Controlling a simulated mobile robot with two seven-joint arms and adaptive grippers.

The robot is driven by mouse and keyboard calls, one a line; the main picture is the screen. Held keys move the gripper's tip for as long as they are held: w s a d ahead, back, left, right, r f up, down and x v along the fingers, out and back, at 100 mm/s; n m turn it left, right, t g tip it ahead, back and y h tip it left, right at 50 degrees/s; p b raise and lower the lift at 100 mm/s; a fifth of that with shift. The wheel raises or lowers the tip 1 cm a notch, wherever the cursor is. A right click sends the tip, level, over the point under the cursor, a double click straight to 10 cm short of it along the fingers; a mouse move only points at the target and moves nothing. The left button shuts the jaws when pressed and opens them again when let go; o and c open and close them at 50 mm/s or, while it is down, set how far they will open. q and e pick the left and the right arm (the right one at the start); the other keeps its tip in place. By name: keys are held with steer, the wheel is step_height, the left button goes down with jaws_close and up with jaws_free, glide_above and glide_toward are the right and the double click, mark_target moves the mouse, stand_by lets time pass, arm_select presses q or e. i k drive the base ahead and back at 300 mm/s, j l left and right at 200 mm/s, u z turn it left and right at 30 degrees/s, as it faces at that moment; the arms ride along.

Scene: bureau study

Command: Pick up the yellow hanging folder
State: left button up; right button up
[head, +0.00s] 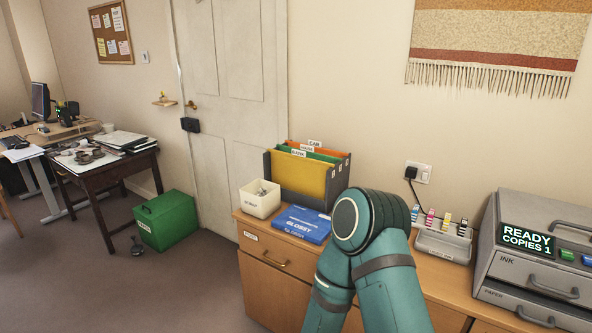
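The yellow hanging folder (298,176) is the front folder in a dark grey file holder (267,165) on the wooden cabinet. A green folder and an orange folder stand behind it, with white label tabs on top. My teal arm rises from the bottom of the head view, right of the holder, its bent joint close to the holder's right side. Neither gripper can be seen.
A cream box (259,200) and a blue GLOSSY pack (301,223) lie in front of the holder. A rack of coloured cartridges (443,243) and a grey printer (535,262) stand to the right. A green box (165,220) is on the floor.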

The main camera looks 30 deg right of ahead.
mark_target(294, 171)
steer(key=i+j+z, duration=0.1)
steer(key=i+z, duration=0.3)
steer(key=i+j+z, duration=0.1)
steer(key=z, duration=0.35)
steer(key=i+j+z, duration=0.25)
steer(key=z, duration=0.15)
steer(key=i+j+z, duration=0.2)
steer(key=j+z, duration=0.2)
steer(key=i+j+z, duration=0.15)
steer(key=j+z, duration=0.15)
steer(key=z, duration=0.15)
